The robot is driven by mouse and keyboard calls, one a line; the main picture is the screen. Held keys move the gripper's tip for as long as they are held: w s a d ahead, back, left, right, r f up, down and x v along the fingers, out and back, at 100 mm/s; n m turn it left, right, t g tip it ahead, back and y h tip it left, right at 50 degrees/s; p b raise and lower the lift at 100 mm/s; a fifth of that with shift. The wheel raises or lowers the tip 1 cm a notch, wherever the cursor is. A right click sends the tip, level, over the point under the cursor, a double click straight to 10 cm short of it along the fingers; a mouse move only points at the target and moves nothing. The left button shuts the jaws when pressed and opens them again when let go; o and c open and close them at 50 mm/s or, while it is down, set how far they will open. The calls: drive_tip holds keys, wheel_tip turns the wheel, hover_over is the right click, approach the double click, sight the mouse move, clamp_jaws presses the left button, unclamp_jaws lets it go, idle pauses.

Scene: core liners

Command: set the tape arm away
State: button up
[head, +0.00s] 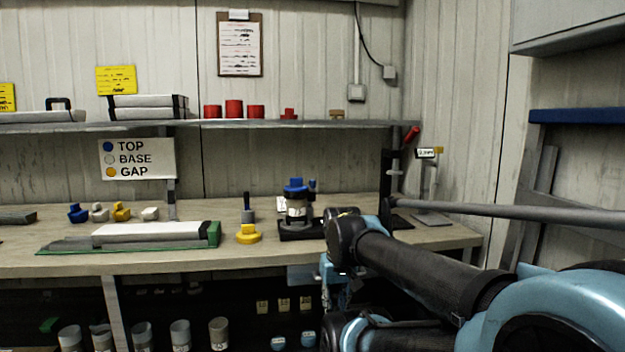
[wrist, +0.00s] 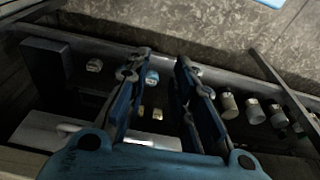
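A long grey bar (head: 510,212), which I take to be the tape arm, reaches from a dark upright stand (head: 388,180) at the bench's right end out to the right edge of the head view. It is roughly level and stands out in front of the right wall. My gripper (head: 335,290) hangs below the bench's front edge, left of the bar and apart from it. In the wrist view my gripper (wrist: 160,62) is open, with nothing between its blue fingers. A thin dark rod (wrist: 282,85) crosses the wrist view's right side; I cannot tell whether it is the same bar.
The workbench (head: 360,243) holds a green tray (head: 213,234), a yellow knob piece (head: 248,234) and a blue-topped device (head: 297,205). A small display stand (head: 432,190) is behind the bar. Several cups (head: 180,335) stand on the lower shelf. A blue-edged shelf (head: 580,116) juts in at right.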

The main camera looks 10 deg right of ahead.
drive_tip(key=w+r+g, duration=0.1)
drive_tip(key=w+r, duration=0.8)
drive_tip(key=r, duration=0.5)
drive_tip(key=w+r, duration=1)
drive_tip(key=r, duration=0.4)
wheel_tip(320, 180, up, 17)
drive_tip(key=g, duration=0.1)
hover_over(311, 193)
drive_tip(key=shift+n, duration=0.4)
drive_tip(key=f, duration=1.7)
drive_tip(key=shift+s+d+f, duration=0.1)
drive_tip(key=shift+s+d, duration=0.15)
drive_tip(key=shift+d, duration=0.05)
drive_tip(key=shift+c, duration=0.3)
clamp_jaws()
drive_tip(key=shift+a, duration=0.2)
